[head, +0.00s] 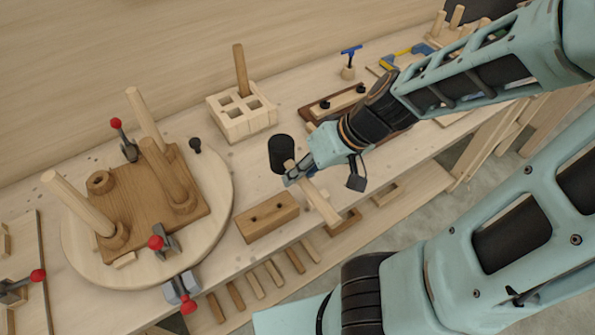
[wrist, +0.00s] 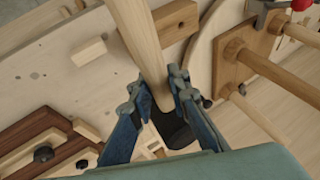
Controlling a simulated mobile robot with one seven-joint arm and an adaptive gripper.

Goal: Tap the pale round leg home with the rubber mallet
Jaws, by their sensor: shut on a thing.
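The rubber mallet has a black cylindrical head (head: 281,153) and a pale wooden handle (head: 320,203). My gripper (head: 297,173) is shut on the handle close to the head, above the bench. The wrist view shows the handle (wrist: 138,35) running between the fingers (wrist: 158,108), with the black head (wrist: 174,130) beyond. The brown chair seat (head: 140,215) lies on a round board to the left. Pale round legs stand tilted at its front left (head: 78,203) and back (head: 146,120); a browner leg (head: 166,173) stands at right. I cannot tell which leg is meant. One raised socket (head: 100,182) is empty.
Red-knobbed clamps (head: 162,243) stand around the round board (head: 220,205). A drilled wooden block (head: 267,217) lies between board and mallet. A slotted block (head: 243,123) holds an upright stick behind. A tray with black knobs (head: 335,103) lies behind my gripper.

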